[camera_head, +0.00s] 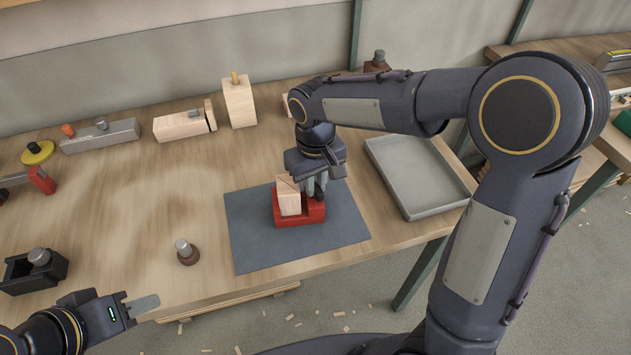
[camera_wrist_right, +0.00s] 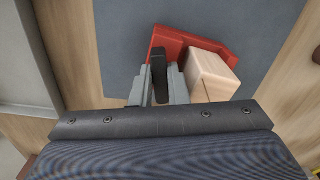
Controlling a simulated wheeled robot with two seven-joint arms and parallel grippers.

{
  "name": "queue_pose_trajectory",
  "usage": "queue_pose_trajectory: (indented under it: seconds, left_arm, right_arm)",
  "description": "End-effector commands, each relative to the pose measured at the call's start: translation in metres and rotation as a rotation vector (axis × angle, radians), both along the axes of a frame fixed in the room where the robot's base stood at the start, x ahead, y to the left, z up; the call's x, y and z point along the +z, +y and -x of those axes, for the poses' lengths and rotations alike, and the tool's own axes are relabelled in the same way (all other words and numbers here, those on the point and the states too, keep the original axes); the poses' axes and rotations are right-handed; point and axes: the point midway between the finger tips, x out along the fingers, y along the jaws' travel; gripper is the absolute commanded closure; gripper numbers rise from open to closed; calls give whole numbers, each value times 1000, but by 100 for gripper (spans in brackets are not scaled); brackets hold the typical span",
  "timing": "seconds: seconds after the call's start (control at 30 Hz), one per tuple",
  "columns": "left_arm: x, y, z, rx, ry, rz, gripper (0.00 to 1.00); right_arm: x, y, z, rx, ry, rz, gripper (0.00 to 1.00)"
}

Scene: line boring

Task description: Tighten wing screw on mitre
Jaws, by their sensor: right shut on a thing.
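The red mitre (camera_head: 312,217) sits on the grey-blue mat, with a pale wooden block (camera_head: 289,199) standing in it. My right gripper (camera_head: 315,190) points down over the right part of the mitre, beside the block. In the right wrist view its fingers (camera_wrist_right: 159,86) are shut on a black upright piece, which looks like the wing screw (camera_wrist_right: 158,66). The red mitre (camera_wrist_right: 172,41) and the block (camera_wrist_right: 212,75) are just beyond and to the right. My left gripper (camera_head: 143,305) is low at the left, away from the mitre; its finger gap does not show.
The mat (camera_head: 262,252) has free room around the mitre. A grey tray (camera_head: 419,183) lies to the right. A small knobbed piece (camera_head: 187,253) stands left of the mat, and a black box (camera_head: 35,270) further left. Several wooden blocks and tools line the back of the workbench.

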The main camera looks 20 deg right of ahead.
Motion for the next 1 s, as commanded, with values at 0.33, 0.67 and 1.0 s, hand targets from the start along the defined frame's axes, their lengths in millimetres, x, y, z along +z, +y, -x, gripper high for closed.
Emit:
queue_pose_trajectory:
  seconds: [0.33,0.67,1.0]
  left_arm:
    - [0,0,0,0,0,0,64]
    - [0,0,0,0,0,0,64]
    - [0,0,0,0,0,0,64]
  right_arm:
    - [1,0,0,1,-1,0,100]
    - [1,0,0,1,-1,0,100]
    - [0,0,0,1,-1,0,76]
